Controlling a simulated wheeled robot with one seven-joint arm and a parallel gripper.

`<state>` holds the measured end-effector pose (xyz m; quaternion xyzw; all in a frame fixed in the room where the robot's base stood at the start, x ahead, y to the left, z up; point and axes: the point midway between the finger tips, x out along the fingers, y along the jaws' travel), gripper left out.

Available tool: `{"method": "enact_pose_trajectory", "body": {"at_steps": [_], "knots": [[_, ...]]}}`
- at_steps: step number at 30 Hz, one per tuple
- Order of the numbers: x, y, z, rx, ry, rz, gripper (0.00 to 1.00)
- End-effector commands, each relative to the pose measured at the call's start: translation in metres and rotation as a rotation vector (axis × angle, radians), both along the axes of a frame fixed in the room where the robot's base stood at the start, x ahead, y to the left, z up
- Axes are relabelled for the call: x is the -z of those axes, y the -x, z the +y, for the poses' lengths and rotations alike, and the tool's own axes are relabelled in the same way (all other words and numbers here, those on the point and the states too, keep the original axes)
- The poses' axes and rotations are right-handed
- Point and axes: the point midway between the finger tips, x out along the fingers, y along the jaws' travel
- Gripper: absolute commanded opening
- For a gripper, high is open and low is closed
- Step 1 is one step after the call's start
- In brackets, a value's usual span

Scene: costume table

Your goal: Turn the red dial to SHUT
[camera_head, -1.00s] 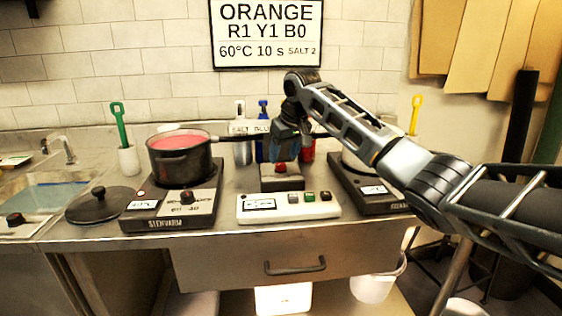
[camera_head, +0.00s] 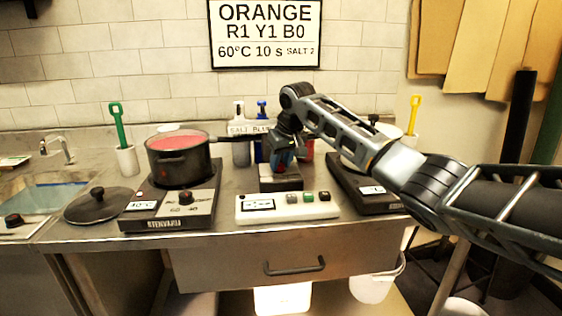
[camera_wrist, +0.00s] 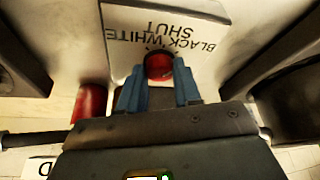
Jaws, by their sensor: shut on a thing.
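The red dial (camera_wrist: 158,66) shows in the wrist view between the two blue fingertips of my gripper (camera_wrist: 159,84), which are shut on its sides. The dial sits on a pale panel (camera_wrist: 125,30) printed BLACK, WHITE and SHUT, upside down in this view. I cannot tell which word the dial points at. The fingers mostly hide the dial there.
A white button console (camera_head: 288,206) stands in front of the box. A black pot of red liquid (camera_head: 180,160) stands on the left hotplate (camera_head: 172,208), its handle reaching toward my gripper. Bottles (camera_head: 241,150) stand behind. A red object (camera_wrist: 90,103) is left of my fingers.

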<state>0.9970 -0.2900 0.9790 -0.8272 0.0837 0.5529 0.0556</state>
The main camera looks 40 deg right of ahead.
Motion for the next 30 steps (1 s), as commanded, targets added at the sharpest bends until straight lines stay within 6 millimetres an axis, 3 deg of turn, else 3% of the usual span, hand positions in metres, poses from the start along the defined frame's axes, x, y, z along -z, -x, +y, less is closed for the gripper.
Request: {"method": "enact_pose_trajectory", "body": {"at_steps": [5, 17, 30], "knots": [[-0.0001, 0.0, 0.0001, 0.0, 0.0, 0.0, 0.03], [-0.0019, 0.0003, -0.0008, -0.087, -0.003, 0.0, 0.03], [-0.0009, -0.0005, -0.0038, -0.436, -0.005, 0.0, 0.03]]}}
